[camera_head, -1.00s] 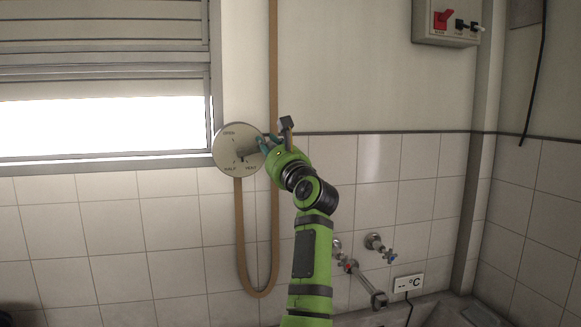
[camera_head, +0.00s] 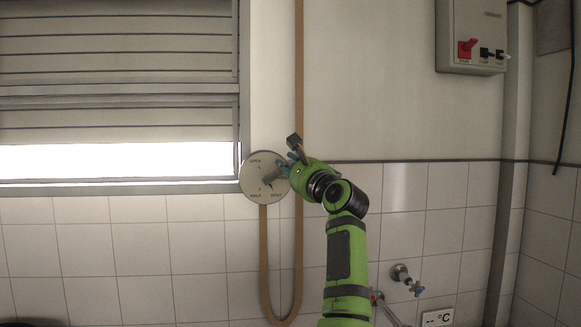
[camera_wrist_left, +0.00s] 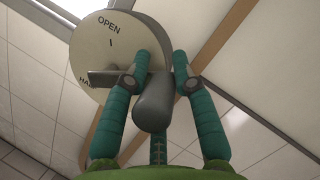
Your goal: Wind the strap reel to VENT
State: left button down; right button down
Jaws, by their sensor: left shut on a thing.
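The strap reel (camera_head: 252,190) is a pale round disc on the wall beside the window, with OPEN at its top, HALF at lower left and VENT at lower right. It also shows in the left wrist view (camera_wrist_left: 82,50), where OPEN and part of HALF are readable. My left gripper (camera_head: 284,168) is at the reel's right side. In the left wrist view its teal fingers (camera_wrist_left: 160,66) stand on both sides of the reel's grey rounded handle (camera_wrist_left: 153,105) and are shut on it. The exact setting is too small to read. My right gripper is out of view.
A brown strap (camera_head: 299,80) runs down the wall and loops below the reel. The window's slatted shutter (camera_head: 110,120) leaves a bright gap at the bottom. A switch box (camera_head: 475,30) hangs at upper right. A tap (camera_head: 402,274) and a °C display (camera_head: 437,318) are lower right.

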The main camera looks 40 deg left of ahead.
pick_arm(q)
jog(key=shift+s, duration=0.1)
jog(key=c, duration=1.1)
grip_release()
jog(key=shift+s+r, duration=0.15)
jog(key=shift+d, duration=0.1)
jog(key=shift+d+f, duration=0.2)
jog(key=shift+d, duration=0.05)
jog(key=v, duration=1.1)
jog(key=shift+s+d, duration=0.15)
jog(key=shift+s, duration=0.05)
